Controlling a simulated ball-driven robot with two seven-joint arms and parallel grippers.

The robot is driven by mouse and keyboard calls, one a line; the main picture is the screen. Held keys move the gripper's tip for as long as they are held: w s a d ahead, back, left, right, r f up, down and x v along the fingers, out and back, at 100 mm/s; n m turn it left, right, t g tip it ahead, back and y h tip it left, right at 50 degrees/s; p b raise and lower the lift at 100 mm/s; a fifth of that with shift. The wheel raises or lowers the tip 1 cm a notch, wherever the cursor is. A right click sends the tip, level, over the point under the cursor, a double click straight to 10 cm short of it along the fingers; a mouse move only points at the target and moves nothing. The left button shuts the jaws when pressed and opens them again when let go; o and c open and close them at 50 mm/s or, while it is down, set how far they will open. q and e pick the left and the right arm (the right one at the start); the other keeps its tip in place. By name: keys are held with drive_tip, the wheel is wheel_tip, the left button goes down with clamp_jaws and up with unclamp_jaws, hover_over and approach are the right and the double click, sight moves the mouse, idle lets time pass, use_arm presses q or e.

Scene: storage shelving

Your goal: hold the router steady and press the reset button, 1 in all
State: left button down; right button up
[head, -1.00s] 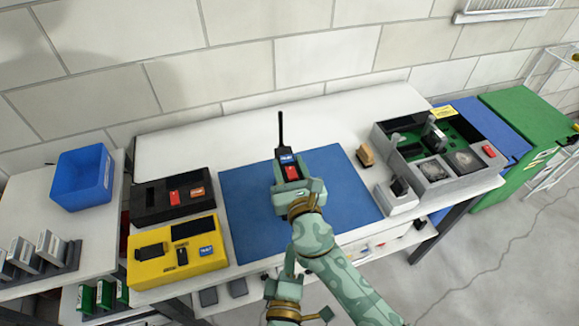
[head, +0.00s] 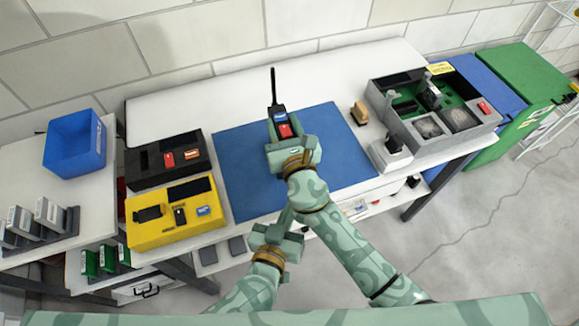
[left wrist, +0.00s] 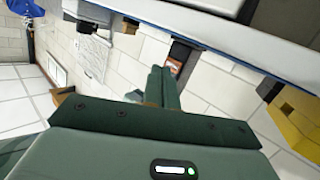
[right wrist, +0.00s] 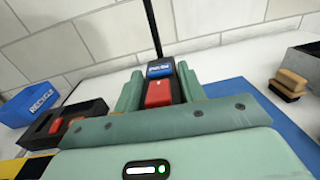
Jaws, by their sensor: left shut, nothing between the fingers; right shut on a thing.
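A black device with a tall antenna, which I take for the router (head: 281,114), stands over the blue mat (head: 238,165). It bears a blue label and a red panel. My right gripper (head: 290,150) is shut on its lower part. In the right wrist view the router (right wrist: 160,92) is upright between the fingers, its lower end hidden. I cannot make out a reset button. My left gripper (head: 285,220) is shut and empty, nearer me and below the right gripper in the head view. In the left wrist view its fingers (left wrist: 156,85) are together, with a dark-and-red thing beyond them.
A black tray (head: 140,178) and a yellow tray (head: 160,235) stand left of the mat. A blue bin (head: 75,145) is farther left. At right are a brush (head: 359,113), a white stand (head: 390,155) and an open grey case (head: 405,130). The table's back is clear.

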use_arm(q)
drive_tip(key=d+m, duration=0.1)
drive_tip(key=m, duration=0.4)
drive_tip(key=s+d+m+g+h, duration=0.1)
drive_tip(key=m, duration=0.4)
drive_tip(key=m+h, duration=0.1)
drive_tip(key=m, duration=0.4)
drive_tip(key=shift+s+d+r+g, duration=0.1)
drive_tip(key=shift+s+d+g, duration=0.1)
drive_tip(key=shift+d+g, duration=0.15)
drive_tip(key=shift+w, duration=0.1)
drive_tip(key=shift+w+a, duration=0.35)
drive_tip(key=shift+w, duration=1.05)
drive_tip(key=shift+w+a, duration=0.3)
drive_tip(key=shift+w, duration=1.1)
drive_tip(key=shift+w+a, duration=0.35)
drive_tip(key=shift+w, duration=1.05)
drive_tip(key=shift+w+a, duration=0.1)
drive_tip(key=shift+w, duration=0.25)
